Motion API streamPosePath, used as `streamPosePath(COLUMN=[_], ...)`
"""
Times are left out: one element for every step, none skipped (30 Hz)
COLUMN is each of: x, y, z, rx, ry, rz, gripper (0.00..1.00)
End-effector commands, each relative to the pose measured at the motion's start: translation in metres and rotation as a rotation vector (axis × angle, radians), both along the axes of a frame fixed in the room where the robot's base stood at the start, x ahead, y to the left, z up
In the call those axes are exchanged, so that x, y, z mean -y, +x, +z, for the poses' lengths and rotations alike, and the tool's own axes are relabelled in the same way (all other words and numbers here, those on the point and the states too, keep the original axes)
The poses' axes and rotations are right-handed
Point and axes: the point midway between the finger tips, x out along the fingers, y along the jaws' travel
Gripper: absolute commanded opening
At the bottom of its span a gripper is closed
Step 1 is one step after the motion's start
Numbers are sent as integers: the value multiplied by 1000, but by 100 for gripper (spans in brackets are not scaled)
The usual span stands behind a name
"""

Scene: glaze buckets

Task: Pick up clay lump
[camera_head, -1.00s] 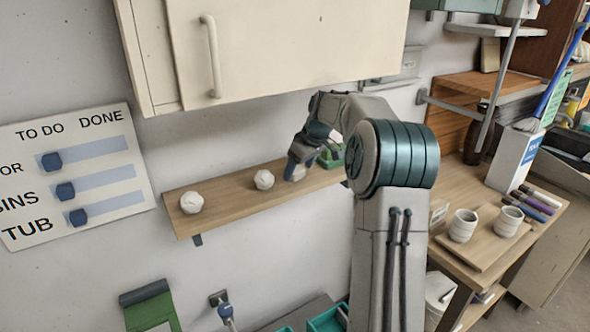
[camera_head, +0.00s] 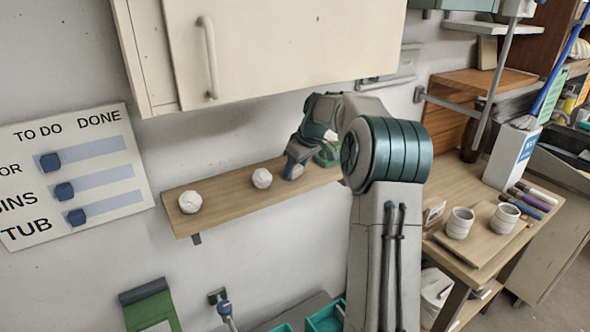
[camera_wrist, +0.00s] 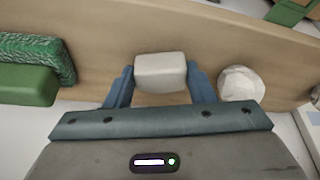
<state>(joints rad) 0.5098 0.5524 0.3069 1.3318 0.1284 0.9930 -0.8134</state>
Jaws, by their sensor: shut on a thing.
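My gripper (camera_wrist: 160,88) is over the wooden wall shelf (camera_head: 225,202), with a blue finger on each side of a smooth off-white block (camera_wrist: 160,71). It is shut on this block, which is right at the shelf; I cannot tell whether the block touches the board. In the head view the arm largely hides the block. A rounded, faceted white lump (camera_wrist: 240,86) lies just right of the fingers; the head view shows it left of my gripper (camera_head: 262,178). Another such lump (camera_head: 190,202) lies near the shelf's left end. I cannot tell which of these is the clay lump.
Green items (camera_wrist: 28,84) lie on the shelf to the left in the wrist view. A cream cupboard (camera_head: 290,50) hangs above the shelf. A wooden table (camera_head: 455,180) with two white cups stands at right. A to-do board (camera_head: 70,175) is at left.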

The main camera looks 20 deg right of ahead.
Motion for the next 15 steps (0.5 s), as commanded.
streamPosePath(x=[0,0,0,0,4,7,10,13,16,20,24,28,32,36,41], y=[1,1,0,1,-5,-11,-16,-21,-29,-35,-42,-50,-58,-65,-74], z=[3,5,8,11,10,9,9,8,8,7,8,7,7,7,7], rx=[4,4,3,5,2,2,2,1,2,1,2,2,3,3,2], ry=[-1,-1,-2,-2,-1,-1,-1,-1,-3,-2,-2,-2,-3,-3,-2], rz=[0,0,0,-1,-3,-3,-3,-5,-5,-5,-7,-6,-7,-7,-7], gripper=[26,26,26,26,26,26,26,25,25,25,25,25,25,25,25])
